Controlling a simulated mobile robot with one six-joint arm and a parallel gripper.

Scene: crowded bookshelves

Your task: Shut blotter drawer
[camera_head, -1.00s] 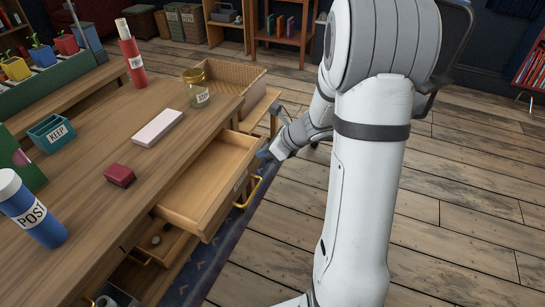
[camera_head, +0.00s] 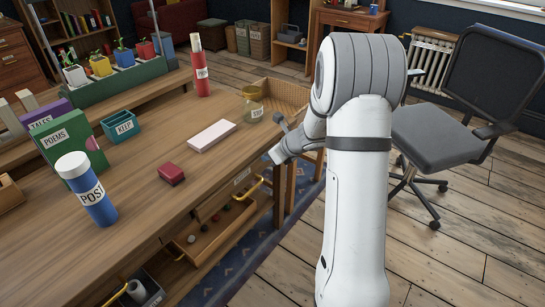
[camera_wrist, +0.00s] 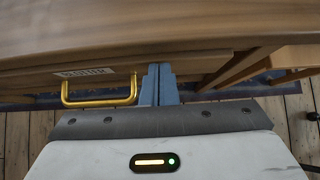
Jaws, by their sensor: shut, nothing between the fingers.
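The blotter drawer (camera_head: 243,175) is the upper drawer of the wooden desk, with a white label and a gold handle. In the head view its front sits at the desk edge and its inside no longer shows. In the wrist view the label on the blotter drawer (camera_wrist: 85,73) and the gold handle (camera_wrist: 100,101) are left of the fingers. My gripper (camera_wrist: 159,70) has its blue fingers together and empty, with tips close to the drawer front, right of the handle. I cannot tell whether they touch. In the head view my gripper (camera_head: 272,156) is partly hidden by the arm.
A lower drawer (camera_head: 205,240) stands open with small dark items in it. The desk top (camera_head: 150,210) holds a red box, a white block, a glass jar and a blue POST tube.

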